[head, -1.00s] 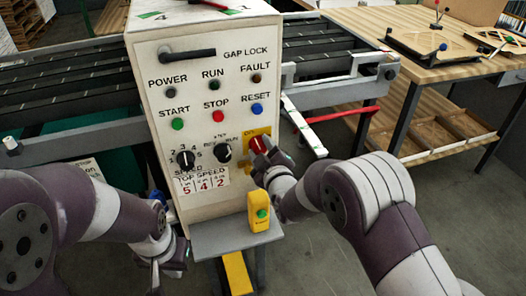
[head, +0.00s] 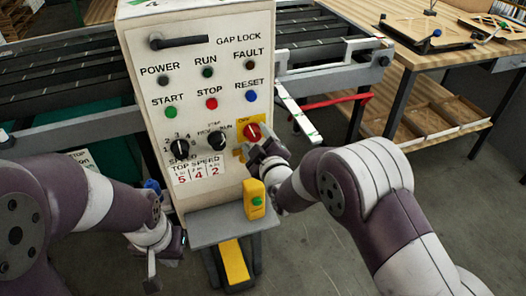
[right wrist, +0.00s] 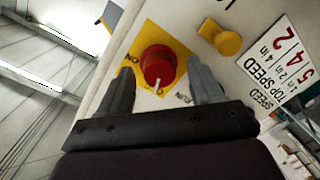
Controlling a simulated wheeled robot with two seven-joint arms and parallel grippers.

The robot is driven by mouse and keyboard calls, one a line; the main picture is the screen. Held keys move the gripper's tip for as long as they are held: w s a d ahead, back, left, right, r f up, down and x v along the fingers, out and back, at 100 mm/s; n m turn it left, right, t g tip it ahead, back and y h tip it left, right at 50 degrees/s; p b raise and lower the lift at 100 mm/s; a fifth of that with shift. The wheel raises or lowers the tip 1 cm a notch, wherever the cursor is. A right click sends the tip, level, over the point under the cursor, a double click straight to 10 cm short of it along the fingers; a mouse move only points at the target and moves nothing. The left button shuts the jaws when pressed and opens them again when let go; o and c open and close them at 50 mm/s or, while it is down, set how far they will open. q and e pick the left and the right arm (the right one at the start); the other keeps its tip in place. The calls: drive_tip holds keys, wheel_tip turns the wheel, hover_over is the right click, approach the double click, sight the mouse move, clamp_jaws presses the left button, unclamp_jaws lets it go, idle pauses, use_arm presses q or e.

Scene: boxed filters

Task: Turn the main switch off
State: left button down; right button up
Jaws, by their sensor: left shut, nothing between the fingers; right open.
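The main switch is a red rotary knob (head: 251,131) on a yellow plate (head: 240,124), low on the right of the control panel. It also shows in the right wrist view as a red knob (right wrist: 157,64) with a white mark on its yellow plate (right wrist: 178,45). My right gripper (head: 256,146) is open at the knob. In the right wrist view its two fingers (right wrist: 160,85) stand on either side of the knob, apart from it in the picture; contact cannot be told. My left gripper (head: 153,275) is shut and empty, low beside the cabinet.
The white cabinet (head: 190,75) carries several buttons, lamps and black selector knobs (head: 216,141). A yellow box with a green button (head: 254,199) stands on the grey shelf (head: 215,229) just below my right gripper. A conveyor (head: 60,75) runs behind. A wooden table (head: 455,55) is at right.

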drive_tip(key=v, duration=1.1)
drive_tip(key=shift+s+b, duration=0.35)
drive_tip(key=shift+b, duration=0.05)
